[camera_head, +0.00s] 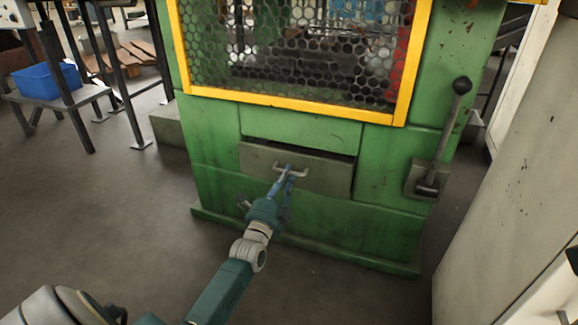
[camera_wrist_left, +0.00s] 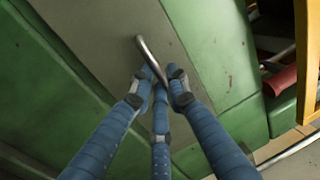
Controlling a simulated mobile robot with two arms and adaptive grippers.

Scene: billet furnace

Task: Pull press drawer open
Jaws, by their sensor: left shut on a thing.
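The press drawer (camera_head: 328,174) is a grey-green front panel low in the green press (camera_head: 390,160). A dark gap shows along its top edge, widest at the right, so it stands slightly out of the press. Its metal bar handle (camera_head: 303,174) sits at the middle of the front. My left gripper (camera_head: 287,172) reaches the handle from the front and is shut on it. In the left wrist view the blue fingers (camera_wrist_left: 160,80) close around the lower part of the handle (camera_wrist_left: 149,57), and their tips hide part of it. My right gripper is not in view.
A yellow-framed mesh guard (camera_head: 290,103) is above the drawer. A lever with a black knob (camera_head: 461,86) stands right of it. A pale cabinet (camera_head: 515,190) bounds the right side. A blue bin (camera_head: 47,79) is on a bench at left. The floor in front is clear.

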